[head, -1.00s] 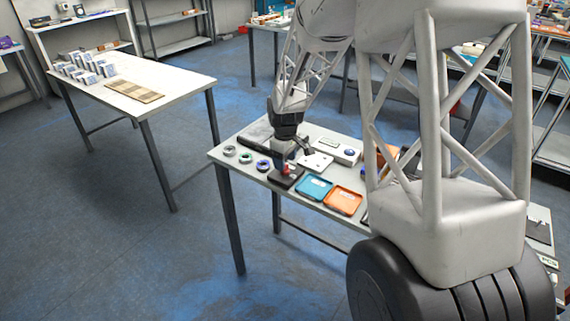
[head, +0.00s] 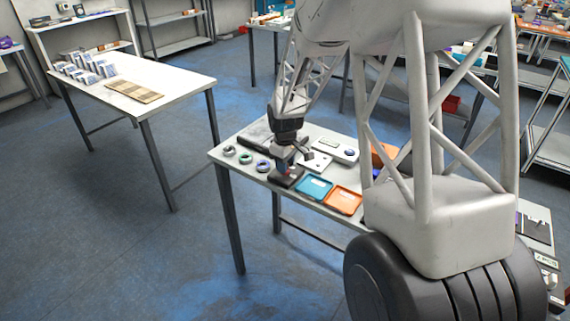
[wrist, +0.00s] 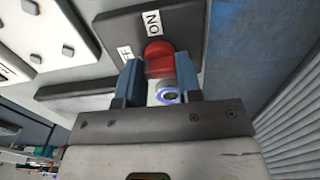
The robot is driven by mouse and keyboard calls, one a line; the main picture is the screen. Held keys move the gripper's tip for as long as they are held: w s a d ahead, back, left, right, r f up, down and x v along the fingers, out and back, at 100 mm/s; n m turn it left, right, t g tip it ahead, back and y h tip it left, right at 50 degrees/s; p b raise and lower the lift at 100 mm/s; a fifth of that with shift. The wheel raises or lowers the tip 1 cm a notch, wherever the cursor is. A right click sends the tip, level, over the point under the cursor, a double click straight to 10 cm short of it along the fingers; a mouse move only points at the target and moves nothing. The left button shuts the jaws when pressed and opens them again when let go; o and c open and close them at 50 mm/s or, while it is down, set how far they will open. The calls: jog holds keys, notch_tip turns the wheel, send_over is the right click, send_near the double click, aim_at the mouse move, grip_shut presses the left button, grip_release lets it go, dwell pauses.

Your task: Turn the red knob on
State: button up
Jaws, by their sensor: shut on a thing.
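The red knob (wrist: 158,56) shows in the wrist view on a dark panel (wrist: 190,20), between the two blue-grey fingers of my gripper (wrist: 159,66). The fingers are shut on the knob, one on each side. An "ON" label (wrist: 153,22) sits just beyond the knob, and a partly hidden label ending in "F" (wrist: 124,53) sits to its left. In the head view my gripper (head: 284,166) reaches down onto the dark panel (head: 288,182) at the table's near edge. The knob is mostly hidden there.
A teal tray (head: 314,187) and an orange tray (head: 344,200) lie right of the panel. Several ring-shaped items (head: 246,158) lie to its left. A white device (head: 338,151) sits behind. A ring with a blue edge (wrist: 168,96) shows between the fingers.

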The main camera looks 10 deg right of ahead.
jog(key=shift+m, duration=0.4)
jog(key=m, duration=0.8)
jog(key=shift+m, duration=0.4)
jog(key=m, duration=0.4)
jog(key=shift+m, duration=2.2)
jog(key=o, duration=0.9)
jog(key=shift+o, duration=0.2)
jog(key=shift+r, duration=0.1)
